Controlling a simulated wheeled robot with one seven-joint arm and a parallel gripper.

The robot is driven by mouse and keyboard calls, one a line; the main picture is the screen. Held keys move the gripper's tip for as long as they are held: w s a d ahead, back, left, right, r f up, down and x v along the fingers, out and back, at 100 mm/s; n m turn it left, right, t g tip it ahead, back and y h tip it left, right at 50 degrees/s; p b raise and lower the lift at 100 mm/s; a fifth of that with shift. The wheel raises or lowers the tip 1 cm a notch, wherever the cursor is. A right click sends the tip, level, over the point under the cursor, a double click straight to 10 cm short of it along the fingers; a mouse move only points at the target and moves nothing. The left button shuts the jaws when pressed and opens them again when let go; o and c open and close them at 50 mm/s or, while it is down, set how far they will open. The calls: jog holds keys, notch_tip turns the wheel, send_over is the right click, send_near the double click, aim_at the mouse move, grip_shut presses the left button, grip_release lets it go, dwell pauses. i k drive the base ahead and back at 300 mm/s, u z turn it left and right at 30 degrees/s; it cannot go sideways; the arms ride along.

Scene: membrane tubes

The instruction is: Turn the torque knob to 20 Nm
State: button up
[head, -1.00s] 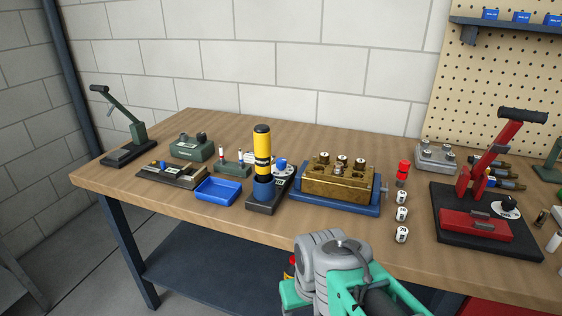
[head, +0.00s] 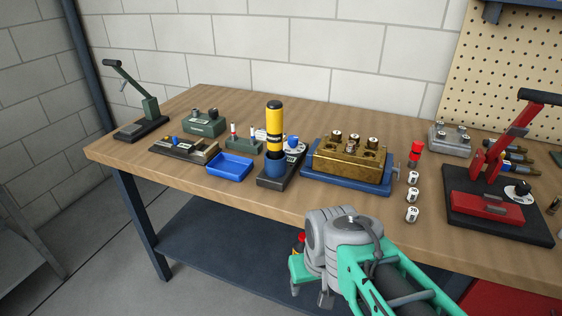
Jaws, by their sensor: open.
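A blue knob (head: 292,142) sits on a white dial beside an upright yellow and black tool (head: 274,128) in a blue cup on a dark base. A black knob (head: 522,188) sits on another white dial on the red lever press (head: 486,208) at the right. The dial marks are too small to read, so I cannot tell which is the torque knob or its setting. My gripper (head: 310,294) hangs in front of the bench's front edge, low in the head view, well apart from both knobs. Its fingers are open and partly hidden by my arm.
A brass block on a blue base (head: 348,165) stands mid-bench. Several small white cylinders (head: 412,195) stand right of it. A blue tray (head: 230,167), green fixtures (head: 204,123) and a green lever press (head: 142,117) are at the left. The wooden front strip (head: 270,208) is clear.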

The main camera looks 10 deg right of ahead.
aim_at(293, 140)
jog(key=z, duration=0.05)
jog(key=k, duration=0.65)
jog(key=u, duration=0.35)
jog(key=i, duration=1.05)
jog(key=u, duration=0.5)
